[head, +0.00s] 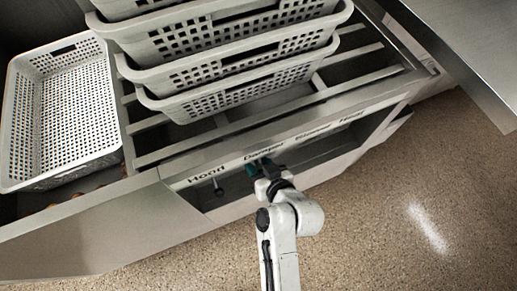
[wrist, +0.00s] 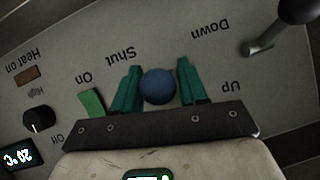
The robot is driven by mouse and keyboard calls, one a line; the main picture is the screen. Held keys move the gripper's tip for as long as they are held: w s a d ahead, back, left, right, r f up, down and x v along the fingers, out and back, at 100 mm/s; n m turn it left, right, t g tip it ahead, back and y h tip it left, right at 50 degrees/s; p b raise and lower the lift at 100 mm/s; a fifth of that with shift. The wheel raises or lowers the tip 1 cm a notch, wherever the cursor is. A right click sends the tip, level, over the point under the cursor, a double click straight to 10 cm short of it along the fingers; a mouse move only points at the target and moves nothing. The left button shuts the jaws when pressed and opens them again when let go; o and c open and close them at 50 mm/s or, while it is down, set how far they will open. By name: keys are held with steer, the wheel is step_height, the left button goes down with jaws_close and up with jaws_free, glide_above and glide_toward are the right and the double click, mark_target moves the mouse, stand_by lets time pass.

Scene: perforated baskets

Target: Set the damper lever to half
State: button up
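The damper lever shows in the wrist view as a round blue knob (wrist: 158,87), with its shaft hidden behind it. The word Shut is printed on the grey panel (wrist: 215,65) just beyond it, upside down in this view. My gripper (wrist: 160,84) has one teal finger on each side of the knob. The knob nearly fills the space between the fingers; I cannot tell whether they press on it. In the head view my gripper (head: 260,167) is at the panel below the Damper label, and it hides the knob.
In the wrist view, the hood lever (wrist: 283,27) stands at upper right, a green blower switch (wrist: 92,102) at left, and a black heat knob (wrist: 38,118) at far left. In the head view, stacked perforated baskets (head: 225,72) stand above the panel and another basket (head: 60,115) at left.

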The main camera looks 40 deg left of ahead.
steer(key=shift+o, duration=0.9)
steer(key=p+v, duration=0.1)
steer(key=v, duration=0.9)
steer(key=shift+d+r, duration=0.25)
steer(key=shift+d, duration=0.1)
